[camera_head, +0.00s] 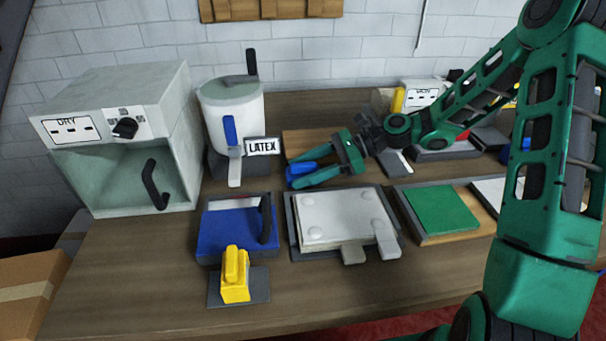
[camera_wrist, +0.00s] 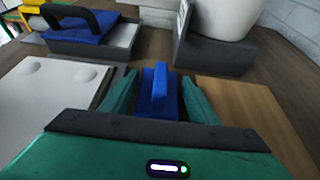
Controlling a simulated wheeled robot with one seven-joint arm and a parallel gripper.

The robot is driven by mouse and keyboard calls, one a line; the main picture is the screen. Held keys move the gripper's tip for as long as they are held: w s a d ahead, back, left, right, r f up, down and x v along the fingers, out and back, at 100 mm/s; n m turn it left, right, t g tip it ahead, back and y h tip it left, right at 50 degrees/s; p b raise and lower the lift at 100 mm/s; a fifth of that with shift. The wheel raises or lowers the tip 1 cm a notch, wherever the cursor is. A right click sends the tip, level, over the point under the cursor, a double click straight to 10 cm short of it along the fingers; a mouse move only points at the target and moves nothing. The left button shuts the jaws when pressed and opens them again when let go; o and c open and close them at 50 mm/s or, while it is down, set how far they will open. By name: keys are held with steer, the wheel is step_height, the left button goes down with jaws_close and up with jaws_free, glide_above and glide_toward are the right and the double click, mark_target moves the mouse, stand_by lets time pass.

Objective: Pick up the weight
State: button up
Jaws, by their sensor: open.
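A small blue block with an upright grip, which looks like the weight (camera_head: 299,169), sits at the back middle of the bench, in front of the wooden board. My gripper (camera_head: 296,173) reaches it from the right, low over the bench, with its jaws open. In the wrist view the blue weight (camera_wrist: 159,92) stands upright between the two green fingers of my gripper (camera_wrist: 155,84). One finger is on each side of it, very close. I cannot tell whether they touch it. Its lower part is hidden by the gripper body.
A plate press (camera_head: 340,217) lies in front. A blue tray (camera_head: 231,228), a yellow tool (camera_head: 235,275), a green pad (camera_head: 441,209) and a dryer box (camera_head: 115,135) stand around.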

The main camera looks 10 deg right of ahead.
jaws_close()
steer(key=shift+r, duration=0.15)
